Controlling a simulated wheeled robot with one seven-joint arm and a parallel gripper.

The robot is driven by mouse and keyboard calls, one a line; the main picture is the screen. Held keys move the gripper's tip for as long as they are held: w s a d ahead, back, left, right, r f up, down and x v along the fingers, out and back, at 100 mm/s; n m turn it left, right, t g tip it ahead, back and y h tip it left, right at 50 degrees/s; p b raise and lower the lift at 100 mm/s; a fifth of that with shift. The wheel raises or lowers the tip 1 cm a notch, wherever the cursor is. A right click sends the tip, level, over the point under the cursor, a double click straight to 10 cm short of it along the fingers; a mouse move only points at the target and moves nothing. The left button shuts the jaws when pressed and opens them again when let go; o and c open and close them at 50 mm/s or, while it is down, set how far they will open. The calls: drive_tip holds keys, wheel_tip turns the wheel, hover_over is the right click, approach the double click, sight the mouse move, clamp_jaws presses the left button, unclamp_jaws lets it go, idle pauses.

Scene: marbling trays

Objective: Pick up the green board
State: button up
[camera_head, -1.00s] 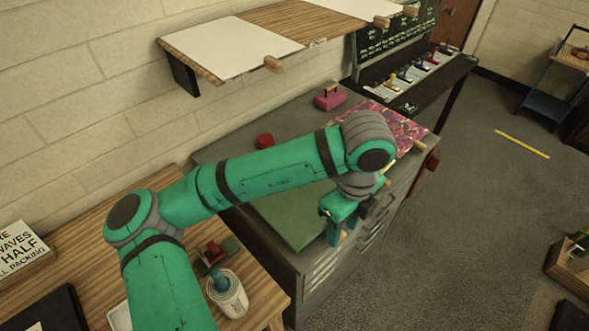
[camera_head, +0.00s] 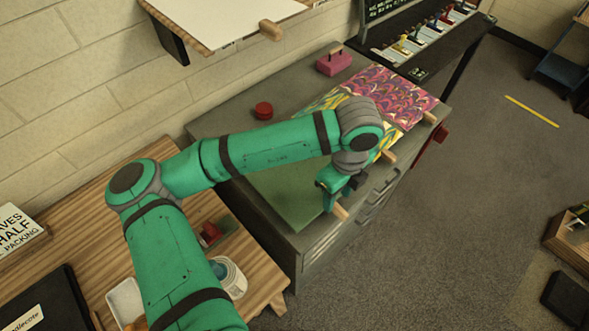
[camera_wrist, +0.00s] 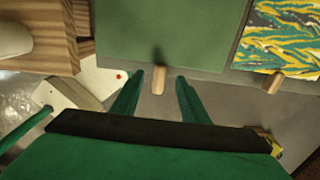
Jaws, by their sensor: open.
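The green board (camera_head: 290,202) lies flat on top of the grey cabinet, partly hidden by my arm in the head view. It also shows in the wrist view (camera_wrist: 165,35), with a short wooden handle (camera_wrist: 158,80) sticking out from its near edge. In the head view the handle (camera_head: 340,211) shows beside my fingers. My gripper (camera_head: 327,205) is at the cabinet's front edge. In the wrist view my gripper (camera_wrist: 156,79) is open, its fingertips on either side of the handle, with gaps showing. Whether the fingers are at handle height I cannot tell.
A yellow-and-green marbled board (camera_wrist: 285,30) lies right beside the green one, its own handle (camera_wrist: 273,82) close by. A pink marbled board (camera_head: 400,95) lies farther back. A red round object (camera_head: 263,110) and a pink block (camera_head: 334,62) stand near the wall. A wooden table (camera_head: 90,225) adjoins left.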

sight(336, 202)
drive_tip(key=shift+f, duration=1.8)
clamp_jaws()
drive_tip(key=shift+r, duration=0.1)
